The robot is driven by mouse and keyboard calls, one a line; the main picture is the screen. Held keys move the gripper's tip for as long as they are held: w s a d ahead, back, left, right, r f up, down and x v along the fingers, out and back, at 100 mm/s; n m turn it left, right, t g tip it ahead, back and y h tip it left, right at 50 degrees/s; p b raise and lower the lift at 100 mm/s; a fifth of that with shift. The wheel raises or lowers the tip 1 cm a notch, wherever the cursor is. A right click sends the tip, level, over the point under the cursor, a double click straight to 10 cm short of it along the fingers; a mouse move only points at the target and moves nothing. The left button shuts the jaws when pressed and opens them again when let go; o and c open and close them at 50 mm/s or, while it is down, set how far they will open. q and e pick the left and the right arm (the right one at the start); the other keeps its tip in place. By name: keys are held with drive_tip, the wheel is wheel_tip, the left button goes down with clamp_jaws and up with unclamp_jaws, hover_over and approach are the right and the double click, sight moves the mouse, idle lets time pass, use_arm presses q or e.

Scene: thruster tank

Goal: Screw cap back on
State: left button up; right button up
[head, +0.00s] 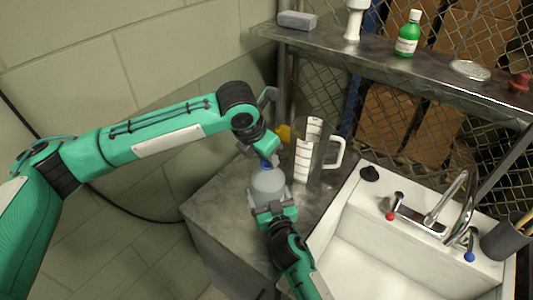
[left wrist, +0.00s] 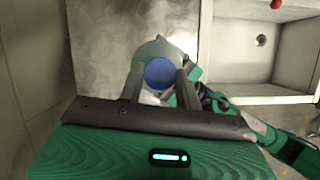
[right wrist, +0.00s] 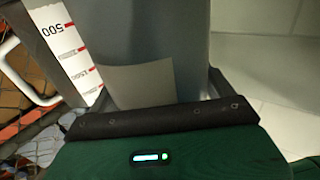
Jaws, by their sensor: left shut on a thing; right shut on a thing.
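A pale grey bottle (head: 268,182) stands upright near the corner of the metal counter. A blue cap (head: 266,163) is at its mouth; I cannot tell whether it is seated on the thread. My left gripper (head: 262,155) comes from above and is shut on the cap, which shows between its fingers in the left wrist view (left wrist: 160,74). My right gripper (head: 272,198) is shut around the bottle's body from the front. In the right wrist view the bottle (right wrist: 150,35) fills the middle, and the fingertips are largely hidden.
A clear measuring jug (head: 308,150) with a white scale stands close to the right of the bottle. A white sink (head: 345,215) with a faucet (head: 450,205) is on the right. A shelf (head: 390,62) with a green bottle (head: 408,35) runs above. A black stopper (head: 370,173) lies on the sink rim.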

use_arm(q)
drive_tip(key=shift+m+g+h, duration=0.3)
drive_tip(key=shift+m, duration=0.8)
drive_tip(key=o, duration=1)
drive_tip(key=shift+c, duration=0.2)
drive_tip(key=shift+r, duration=0.1)
drive_tip(key=shift+r, duration=2.15)
drive_tip(key=shift+c, duration=0.5)
